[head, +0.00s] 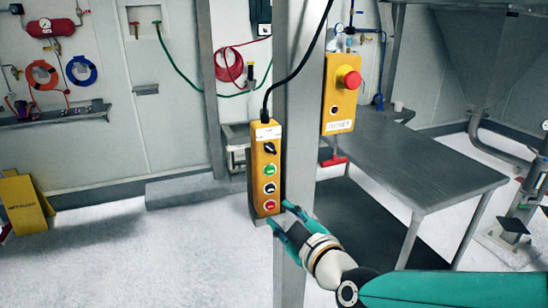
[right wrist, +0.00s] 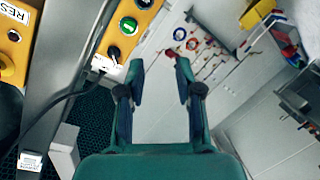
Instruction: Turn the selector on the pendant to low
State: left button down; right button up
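The yellow pendant (head: 257,185) hangs upright on a black cable in front of the steel post. Its black selector (head: 270,148) sits at the top, above green, black and red buttons. The knob's handle looks slanted; I cannot read its marks. My right gripper (head: 278,212) is at the pendant's lower end, below the selector. In the right wrist view the right gripper (right wrist: 160,64) is open with nothing between its fingers. There the pendant (right wrist: 140,38) and selector (right wrist: 113,53) are to the left of the fingers. My left gripper is not in view.
A yellow emergency-stop box (head: 334,110) with a red button is fixed right of the post (head: 300,120). The black cable (head: 305,55) runs up from the pendant. A steel table (head: 420,160) stands behind to the right. A yellow floor sign (head: 25,208) is far left.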

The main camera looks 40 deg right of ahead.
jog(key=s+d+r+t+h, duration=0.1)
jog(key=s+d+r+t, duration=0.15)
jog(key=r, duration=0.45)
jog(key=p, duration=0.1)
send_near(271, 150)
jog(key=shift+n+g, duration=0.3)
jog(key=shift+g, duration=0.05)
jog(key=x, duration=0.8)
jog(key=shift+w+a+r, duration=0.1)
jog(key=shift+w+r, duration=0.05)
jog(key=shift+r, duration=0.1)
jog(key=shift+c, duration=0.3)
grip_shut()
